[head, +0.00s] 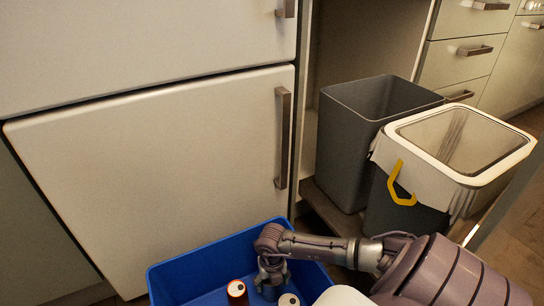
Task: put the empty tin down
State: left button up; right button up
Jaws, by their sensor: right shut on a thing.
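My right gripper (271,276) points down inside the blue crate (166,282) at the bottom of the head view. It is shut on the tin (270,293), a dark bluish-grey thing just below its fingers. The fingers hide part of the tin, and I cannot tell whether it touches the crate floor. My left gripper is not in view.
A can with an orange-red rim (237,290) stands in the crate left of my gripper, and a pale-topped can (289,300) is at its right. A grey bin (345,150) and a white-rimmed, lined bin (515,160) stand behind, beside a white cabinet door (150,180).

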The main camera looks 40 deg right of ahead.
jog(key=shift+f, duration=0.1)
jog(key=o, duration=1.1)
jog(key=shift+o, duration=0.2)
